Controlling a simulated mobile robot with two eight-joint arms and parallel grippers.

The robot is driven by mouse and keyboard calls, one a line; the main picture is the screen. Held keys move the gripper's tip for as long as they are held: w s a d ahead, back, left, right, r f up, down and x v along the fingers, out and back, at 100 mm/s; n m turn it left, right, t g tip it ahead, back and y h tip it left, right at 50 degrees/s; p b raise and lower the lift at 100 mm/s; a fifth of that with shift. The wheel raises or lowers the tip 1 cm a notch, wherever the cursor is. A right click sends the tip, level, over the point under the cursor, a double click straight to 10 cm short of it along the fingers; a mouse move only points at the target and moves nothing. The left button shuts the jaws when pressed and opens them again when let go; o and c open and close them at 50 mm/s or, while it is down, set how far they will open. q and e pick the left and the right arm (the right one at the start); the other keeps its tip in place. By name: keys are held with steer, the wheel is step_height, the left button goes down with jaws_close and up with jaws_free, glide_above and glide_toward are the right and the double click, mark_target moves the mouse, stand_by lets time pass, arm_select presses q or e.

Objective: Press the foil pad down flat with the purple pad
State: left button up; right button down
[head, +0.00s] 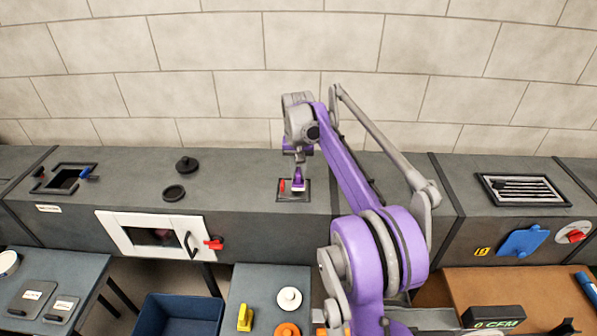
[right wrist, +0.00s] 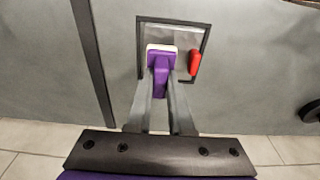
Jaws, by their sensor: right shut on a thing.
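The purple pad (head: 298,183) has a pale face at its far end. It also shows in the right wrist view (right wrist: 160,75). My right gripper (right wrist: 161,90) is shut on it. The foil pad (right wrist: 180,34) is a grey shiny sheet inside a dark square frame on top of the duct; it also shows in the head view (head: 291,196). The purple pad is over its near part and hides some of it. I cannot tell whether they touch. A red piece (right wrist: 194,62) stands at the frame's right edge in the wrist view. My left gripper is not in view.
On the duct are two round black caps (head: 174,193), an open hatch (head: 66,180) and a vent grille (head: 523,189). A white-framed window door (head: 113,231) is on its front. Below are a blue bin (head: 180,312) and tables with small items. The duct top beside the frame is clear.

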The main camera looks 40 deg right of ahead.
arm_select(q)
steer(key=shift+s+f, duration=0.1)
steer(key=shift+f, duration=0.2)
arm_select(e)
steer(key=shift+f, duration=0.55)
stand_by(1.2)
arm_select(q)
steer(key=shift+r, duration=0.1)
arm_select(e)
steer(key=shift+r+p, duration=1.6)
steer(key=shift+r, duration=1.95)
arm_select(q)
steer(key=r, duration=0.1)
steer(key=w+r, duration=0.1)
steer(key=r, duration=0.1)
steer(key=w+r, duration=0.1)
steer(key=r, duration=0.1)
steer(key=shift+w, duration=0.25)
arm_select(e)
steer(key=shift+f, duration=0.1)
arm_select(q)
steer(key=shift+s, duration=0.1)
arm_select(e)
steer(key=shift+s, duration=0.1)
